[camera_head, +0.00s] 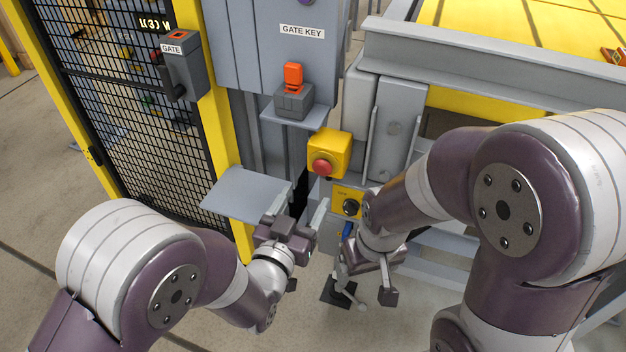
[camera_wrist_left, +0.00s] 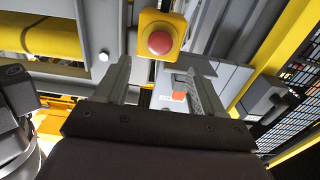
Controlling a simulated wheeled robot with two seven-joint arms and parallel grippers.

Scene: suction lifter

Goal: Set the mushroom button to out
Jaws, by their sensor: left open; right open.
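The mushroom button (camera_head: 321,167) is a red round head on the front of a yellow box (camera_head: 331,146), fixed to the grey post. In the left wrist view the red button (camera_wrist_left: 160,43) faces the camera, beyond the fingertips. My left gripper (camera_head: 297,205) is open and empty, below and slightly left of the button, apart from it; it also shows in the left wrist view (camera_wrist_left: 157,80). My right gripper (camera_head: 364,285) is open, lower and to the right, well below the yellow box. I cannot tell from the pictures how far the button is pressed in.
A yellow panel with a black knob (camera_head: 350,206) sits just below the button box. A grey shelf (camera_head: 247,192) juts out at left. Above is a grey box with an orange key (camera_head: 293,77) on a ledge. A mesh gate (camera_head: 130,110) stands left; grey frame beams (camera_head: 480,60) stand right.

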